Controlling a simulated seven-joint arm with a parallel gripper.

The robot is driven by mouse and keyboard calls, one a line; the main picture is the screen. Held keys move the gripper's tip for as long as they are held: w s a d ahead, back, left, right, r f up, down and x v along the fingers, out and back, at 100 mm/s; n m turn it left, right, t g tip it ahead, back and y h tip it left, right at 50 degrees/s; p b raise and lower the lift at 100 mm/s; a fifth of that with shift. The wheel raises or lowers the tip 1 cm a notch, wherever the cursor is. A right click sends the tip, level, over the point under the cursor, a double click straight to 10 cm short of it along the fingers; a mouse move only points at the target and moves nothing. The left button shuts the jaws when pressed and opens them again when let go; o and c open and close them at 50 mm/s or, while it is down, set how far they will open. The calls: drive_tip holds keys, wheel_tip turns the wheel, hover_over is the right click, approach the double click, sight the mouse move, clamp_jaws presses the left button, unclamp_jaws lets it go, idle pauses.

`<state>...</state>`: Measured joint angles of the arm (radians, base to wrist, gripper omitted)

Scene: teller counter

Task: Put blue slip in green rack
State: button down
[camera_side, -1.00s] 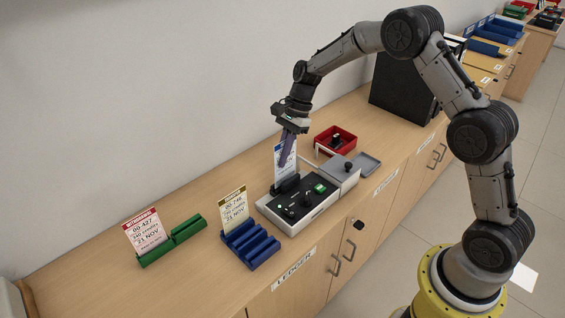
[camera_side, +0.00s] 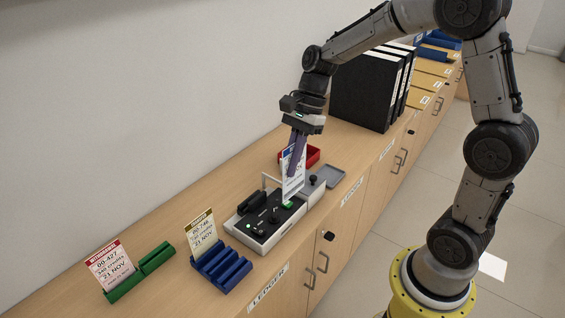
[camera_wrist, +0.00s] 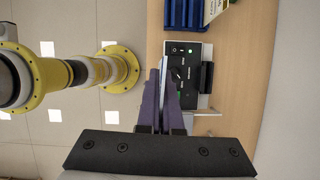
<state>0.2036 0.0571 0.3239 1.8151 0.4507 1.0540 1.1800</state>
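The blue slip (camera_side: 299,182), a white card with blue print, is between the purple fingers of my gripper (camera_side: 292,174). It hangs upright above the grey desk device, clear of the device's black slotted holder (camera_side: 251,201). In the wrist view, the slip (camera_wrist: 163,72) shows edge-on between the fingers of my gripper (camera_wrist: 160,90). The green rack (camera_side: 155,258) stands at the left of the counter. A red-headed slip (camera_side: 110,266) stands in its left part; its right part looks empty. The green rack is not in the wrist view.
The grey device (camera_side: 262,236) has knobs and a green light. A blue rack (camera_side: 221,268) with a yellow-headed slip (camera_side: 202,235) stands between it and the green rack. A red tray (camera_side: 312,155) and black binders (camera_side: 365,90) are behind. A wall borders the counter.

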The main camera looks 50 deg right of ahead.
drive_tip(key=w+a+r+m, duration=0.15)
drive_tip(key=w+r, duration=0.25)
drive_tip(key=w, duration=0.6)
drive_tip(key=w+a+f, duration=0.1)
drive_tip(key=w+a, duration=0.7)
drive_tip(key=w, duration=0.2)
drive_tip(key=w+a+f, duration=0.2)
drive_tip(key=a, duration=0.4)
drive_tip(key=w+a+f, duration=0.2)
drive_tip(key=a+f, duration=0.1)
drive_tip(key=a, duration=0.3)
drive_tip(key=s+a+f+n, duration=0.2)
drive_tip(key=a+f, duration=0.5)
drive_tip(key=f, duration=0.2)
drive_tip(key=shift+f, duration=0.35)
drive_tip(key=shift+f, duration=0.25)
drive_tip(key=shift+f, duration=1.65)
drive_tip(key=c, duration=1)
unclamp_jaws()
